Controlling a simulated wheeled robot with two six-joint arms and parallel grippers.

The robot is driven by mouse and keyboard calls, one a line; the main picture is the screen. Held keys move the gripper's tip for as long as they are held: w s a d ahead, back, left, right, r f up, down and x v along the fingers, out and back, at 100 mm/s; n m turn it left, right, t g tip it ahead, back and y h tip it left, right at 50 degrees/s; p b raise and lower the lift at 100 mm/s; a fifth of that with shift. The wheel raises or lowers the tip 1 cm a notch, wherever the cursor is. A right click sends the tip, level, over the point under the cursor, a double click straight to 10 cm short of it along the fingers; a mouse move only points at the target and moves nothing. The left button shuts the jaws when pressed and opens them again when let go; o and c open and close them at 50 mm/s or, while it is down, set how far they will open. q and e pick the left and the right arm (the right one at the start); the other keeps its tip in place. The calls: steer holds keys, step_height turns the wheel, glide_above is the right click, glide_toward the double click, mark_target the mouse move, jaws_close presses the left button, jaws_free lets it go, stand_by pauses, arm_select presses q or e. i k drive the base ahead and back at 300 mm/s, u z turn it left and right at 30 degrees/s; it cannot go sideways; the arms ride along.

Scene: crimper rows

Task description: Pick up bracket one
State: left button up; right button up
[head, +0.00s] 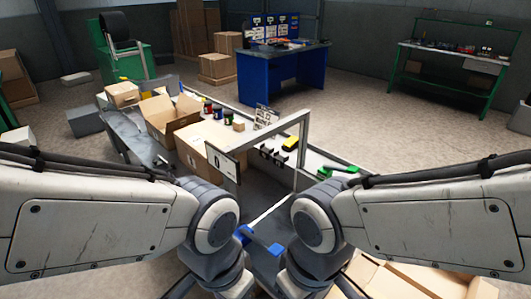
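No part is clearly marked as bracket one. A few small dark bracket-like pieces (273,156) sit in a row on the bench, behind the grey metal frame (302,155). They are too small to tell apart. My left and right arms reach in from both sides and bend down at the bottom centre. My gripper fingers are not visible, so I cannot see whether they hold anything.
A sign reading 0 (222,164) hangs on the frame. An open cardboard box (168,118), a yellow item (291,143) and a green tool (339,169) are on the bench. Cartons (380,278) lie at bottom right. A blue table (265,72) stands behind; floor between is clear.

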mark_target(264, 152)
steer(key=z, duration=0.1)
steer(key=k, duration=0.95)
steer(key=u, duration=1.45)
steer(key=i, duration=1.6)
steer(key=u, duration=0.25)
steer(key=i, duration=1.25)
steer(key=z, duration=1.2)
steer(key=i, duration=0.75)
steer(key=z, duration=1.1)
steer(key=i, duration=0.3)
steer(key=z, duration=0.25)
